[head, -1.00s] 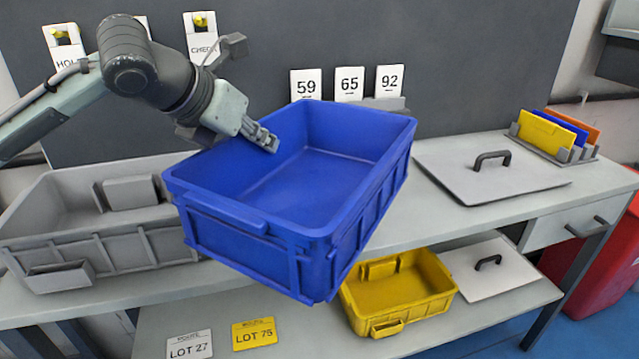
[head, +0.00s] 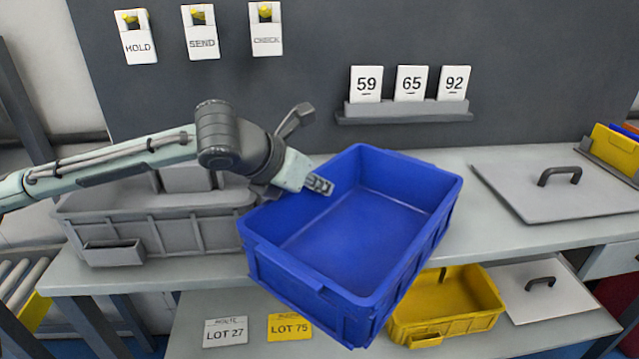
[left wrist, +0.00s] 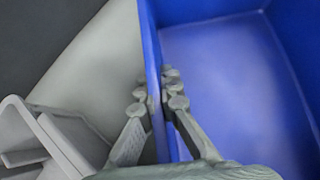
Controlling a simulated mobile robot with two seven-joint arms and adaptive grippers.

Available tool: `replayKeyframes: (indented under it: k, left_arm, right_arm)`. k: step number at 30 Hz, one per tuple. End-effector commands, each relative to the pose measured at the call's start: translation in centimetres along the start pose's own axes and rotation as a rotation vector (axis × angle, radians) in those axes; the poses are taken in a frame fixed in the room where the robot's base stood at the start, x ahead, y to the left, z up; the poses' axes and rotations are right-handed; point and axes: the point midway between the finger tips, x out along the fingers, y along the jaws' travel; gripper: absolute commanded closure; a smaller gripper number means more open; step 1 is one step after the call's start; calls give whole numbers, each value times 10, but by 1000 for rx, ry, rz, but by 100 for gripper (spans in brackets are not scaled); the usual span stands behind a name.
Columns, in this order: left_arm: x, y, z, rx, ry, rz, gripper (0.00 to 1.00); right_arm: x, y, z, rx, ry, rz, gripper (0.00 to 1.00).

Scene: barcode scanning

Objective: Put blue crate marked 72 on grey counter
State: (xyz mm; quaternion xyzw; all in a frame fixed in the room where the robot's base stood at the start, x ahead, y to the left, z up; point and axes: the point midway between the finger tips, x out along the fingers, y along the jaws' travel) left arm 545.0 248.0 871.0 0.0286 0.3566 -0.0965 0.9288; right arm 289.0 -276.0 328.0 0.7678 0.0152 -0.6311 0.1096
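The blue crate (head: 352,245) is empty and tilted, in the middle of the head view, in front of and partly over the grey counter (head: 490,262). No number 72 shows on its visible sides. My left gripper (head: 319,185) is at the crate's left rim. In the left wrist view its fingers (left wrist: 160,98) sit on either side of the blue wall (left wrist: 152,70), closed on it. I cannot tell whether the crate's bottom touches the counter; its near end hangs past the front edge. My right gripper is not in view.
A grey crate (head: 165,240) stands on the counter at left. A grey lid (head: 545,200) with a black handle lies at right. A yellow crate (head: 445,312) and lot cards (head: 226,331) are on the lower shelf. Number cards (head: 411,83) stand on a wall ledge behind.

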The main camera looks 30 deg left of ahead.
Motion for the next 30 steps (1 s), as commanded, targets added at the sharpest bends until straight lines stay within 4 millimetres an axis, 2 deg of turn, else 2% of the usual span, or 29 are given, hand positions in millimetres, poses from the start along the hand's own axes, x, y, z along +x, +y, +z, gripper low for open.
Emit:
replayKeyframes:
  k: [8,15,25,30]
  left_arm:
    - [0,0,1,-1,-4,0,100]
    - [1,0,-1,0,-2,1,74]
    - [-1,0,2,0,-2,0,74]
    - [-24,1,2,4,-4,4,74]
  right_arm:
    - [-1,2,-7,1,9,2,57]
    - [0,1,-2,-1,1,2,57]
    - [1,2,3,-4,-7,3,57]
    - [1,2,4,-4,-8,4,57]
